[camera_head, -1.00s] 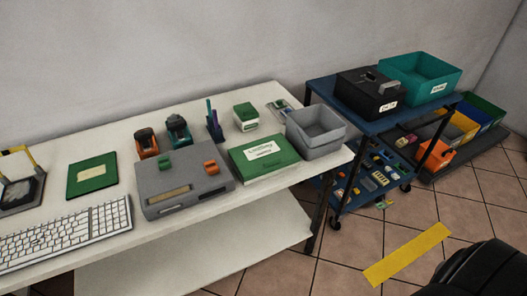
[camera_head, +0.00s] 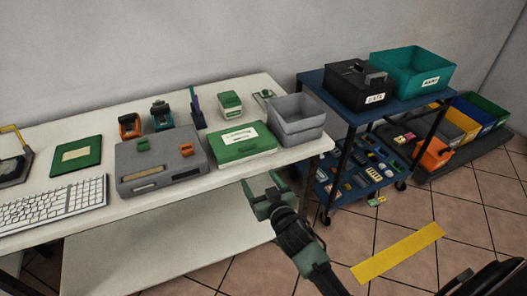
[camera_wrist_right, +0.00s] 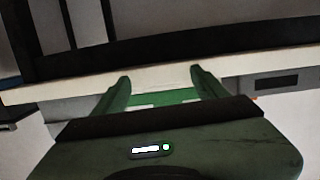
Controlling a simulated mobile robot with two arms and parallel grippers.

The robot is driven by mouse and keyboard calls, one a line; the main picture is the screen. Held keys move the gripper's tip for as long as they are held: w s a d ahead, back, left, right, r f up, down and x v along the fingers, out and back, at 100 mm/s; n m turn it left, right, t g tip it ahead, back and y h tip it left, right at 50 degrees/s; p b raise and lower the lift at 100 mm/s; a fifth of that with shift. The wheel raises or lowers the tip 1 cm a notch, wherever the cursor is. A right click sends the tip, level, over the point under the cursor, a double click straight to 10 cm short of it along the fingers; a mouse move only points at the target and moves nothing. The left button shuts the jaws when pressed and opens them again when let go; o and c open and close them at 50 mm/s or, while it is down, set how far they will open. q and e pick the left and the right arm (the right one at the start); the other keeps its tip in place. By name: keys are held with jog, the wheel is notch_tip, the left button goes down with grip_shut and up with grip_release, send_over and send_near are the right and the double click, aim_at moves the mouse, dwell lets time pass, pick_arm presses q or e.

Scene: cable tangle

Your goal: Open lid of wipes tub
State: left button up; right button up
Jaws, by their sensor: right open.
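The wipes tub appears to be the small white tub with a green lid (camera_head: 230,103) towards the back of the white table; its lid looks shut. My right gripper (camera_head: 261,186) is open and empty, in front of the table's front edge and apart from the tub. In the right wrist view its two green fingers (camera_wrist_right: 160,77) are spread, with a green surface beyond them, probably the flat green box. The tub cannot be made out in that view. My left gripper is not in view.
The flat green box (camera_head: 243,142) and grey bins (camera_head: 297,119) lie near the tub on the white table (camera_head: 75,220). A grey case (camera_head: 160,161) is to the left. A blue cart (camera_head: 318,80) with a black box (camera_head: 357,86) stands to the right.

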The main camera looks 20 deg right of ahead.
jog(key=t, duration=0.2)
send_near(247, 145)
jog(key=w, duration=0.3)
jog(key=shift+y, duration=0.3)
jog(key=w, duration=0.7)
jog(key=shift+w, duration=0.1)
grip_shut()
